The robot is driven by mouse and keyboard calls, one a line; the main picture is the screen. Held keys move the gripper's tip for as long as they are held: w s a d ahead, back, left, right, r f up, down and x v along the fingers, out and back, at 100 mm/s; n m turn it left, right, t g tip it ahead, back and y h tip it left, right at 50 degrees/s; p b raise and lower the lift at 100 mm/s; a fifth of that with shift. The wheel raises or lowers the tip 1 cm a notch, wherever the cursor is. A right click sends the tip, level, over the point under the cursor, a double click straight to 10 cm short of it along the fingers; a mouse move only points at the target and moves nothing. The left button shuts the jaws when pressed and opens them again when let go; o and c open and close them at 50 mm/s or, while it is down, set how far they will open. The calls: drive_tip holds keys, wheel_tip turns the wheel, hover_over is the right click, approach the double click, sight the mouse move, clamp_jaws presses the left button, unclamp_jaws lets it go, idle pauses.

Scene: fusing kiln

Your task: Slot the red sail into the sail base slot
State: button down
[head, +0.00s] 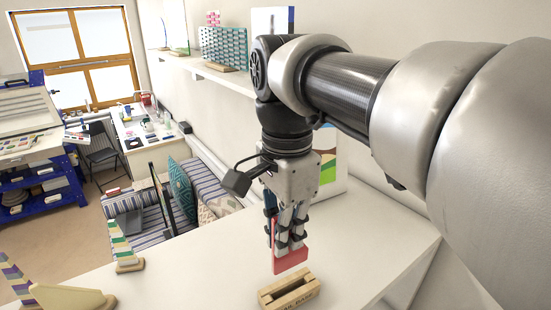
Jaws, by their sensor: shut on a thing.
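My gripper (290,238) points down and is shut on the red sail (291,260), a flat red piece. I cannot tell the exact height or alignment with the slot.
A striped sail on a wooden base (124,244) stands at the table's left edge, with another striped piece (14,278) and a cream wedge-shaped piece (70,297) at lower left. A picture panel (332,168) stands behind my gripper. The white table (385,237) is clear to the right.

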sight(285, 269)
drive_tip(key=shift+s+d+f+b, duration=0.15)
drive_tip(key=shift+f+b, duration=0.3)
drive_tip(key=shift+f, duration=0.3)
wheel_tip(285, 269, down, 2)
drive_tip(key=shift+f+b, duration=0.1)
drive_tip(key=shift+b, duration=0.6)
drive_tip(key=shift+f+b, duration=0.45)
drive_tip(key=shift+f, duration=0.25)
drive_tip(key=shift+p, duration=0.4)
drive_tip(key=shift+f+b, duration=0.5)
drive_tip(key=shift+f, duration=0.95)
idle(3.9)
